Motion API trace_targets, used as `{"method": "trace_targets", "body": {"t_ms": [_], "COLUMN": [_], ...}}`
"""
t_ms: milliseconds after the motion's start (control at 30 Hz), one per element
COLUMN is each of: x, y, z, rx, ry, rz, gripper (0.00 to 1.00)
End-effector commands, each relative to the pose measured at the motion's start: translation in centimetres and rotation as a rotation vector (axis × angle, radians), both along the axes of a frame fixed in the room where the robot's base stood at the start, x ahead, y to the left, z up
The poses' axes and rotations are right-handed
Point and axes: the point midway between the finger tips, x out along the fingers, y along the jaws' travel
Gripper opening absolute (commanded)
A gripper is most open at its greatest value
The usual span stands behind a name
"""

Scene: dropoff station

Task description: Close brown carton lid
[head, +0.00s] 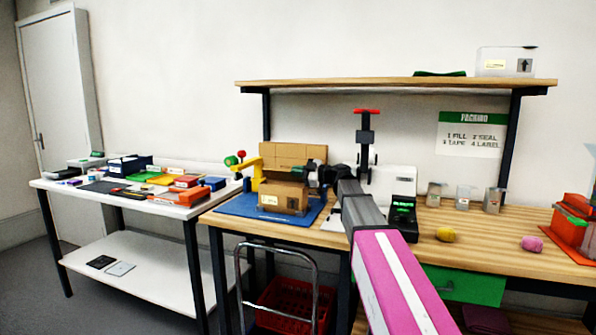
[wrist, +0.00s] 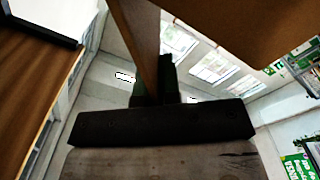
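The brown carton (head: 283,196) stands on a blue mat on the bench, left of centre in the head view. Its lid (head: 298,153) stands up at the back, so the carton is open on top. My gripper (head: 317,174) is at the right side of the carton, close to the lid's lower right corner. In the wrist view, brown panels fill the top, and one panel (wrist: 138,40) runs down to the dark fingers of my gripper (wrist: 166,88). The fingers look close together. I cannot tell whether they touch or hold the panel.
A yellow tape dispenser (head: 252,172) stands left of the carton. A dark device with a green display (head: 403,214) and several small containers stand to the right. A shelf (head: 400,83) runs above the bench. A white table (head: 130,197) with colourful boxes is at left.

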Motion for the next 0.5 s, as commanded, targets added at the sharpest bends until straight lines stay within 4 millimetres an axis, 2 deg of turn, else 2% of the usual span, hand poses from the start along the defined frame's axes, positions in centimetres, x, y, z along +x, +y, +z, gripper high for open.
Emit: {"method": "trace_targets", "body": {"t_ms": [500], "x": [-0.66], "y": [0.23], "z": [-0.80], "rx": [-0.002], "ry": [0.014], "rz": [0.005], "gripper": [0.00]}}
